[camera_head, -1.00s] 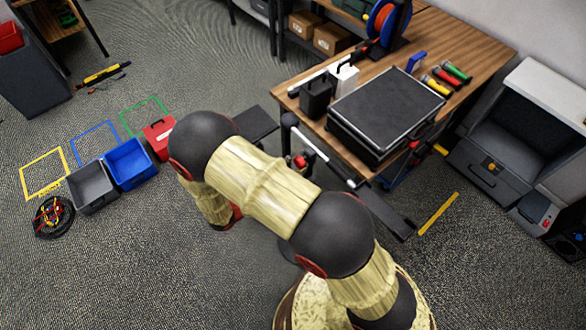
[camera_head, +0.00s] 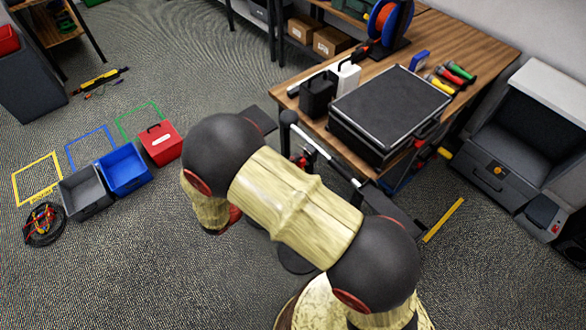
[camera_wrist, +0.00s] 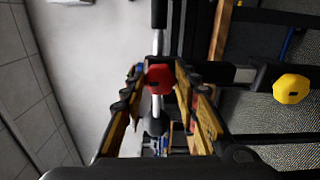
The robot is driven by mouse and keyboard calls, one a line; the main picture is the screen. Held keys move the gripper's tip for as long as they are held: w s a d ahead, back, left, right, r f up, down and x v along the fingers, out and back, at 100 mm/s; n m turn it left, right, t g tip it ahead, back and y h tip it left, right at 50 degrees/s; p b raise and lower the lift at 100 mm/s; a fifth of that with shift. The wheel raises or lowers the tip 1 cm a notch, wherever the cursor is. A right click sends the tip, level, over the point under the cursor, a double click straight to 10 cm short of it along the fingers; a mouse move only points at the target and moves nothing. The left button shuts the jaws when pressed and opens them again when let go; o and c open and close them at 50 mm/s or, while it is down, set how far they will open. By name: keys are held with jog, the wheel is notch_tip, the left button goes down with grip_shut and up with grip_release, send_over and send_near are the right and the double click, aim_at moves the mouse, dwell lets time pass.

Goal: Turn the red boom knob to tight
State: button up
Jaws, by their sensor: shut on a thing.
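The red boom knob (camera_wrist: 159,80) shows in the middle of the wrist view, in line with a pale metal rod (camera_wrist: 158,42). My gripper (camera_wrist: 161,76) has its two fingers on either side of this knob and is shut on it. The knob's marking and how tight it is cannot be read. In the head view, a small red part (camera_head: 302,161) shows on the dark stand by the table's near edge; I cannot tell if it is the same knob. My gripper is hidden behind my arm there.
A yellow knob (camera_wrist: 292,89) sits to the right in the wrist view. In the head view, a black case (camera_head: 391,105) lies on the wooden table (camera_head: 470,40). Grey, blue (camera_head: 124,172) and red bins stand on the floor at left.

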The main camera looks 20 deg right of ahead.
jog(key=shift+m+b, duration=0.3)
jog(key=shift+m, duration=0.2)
jog(key=o, duration=1.1)
jog(key=shift+a, duration=0.15)
jog(key=v, duration=1.1)
jog(key=shift+s+a, duration=0.15)
jog(key=shift+a, duration=0.2)
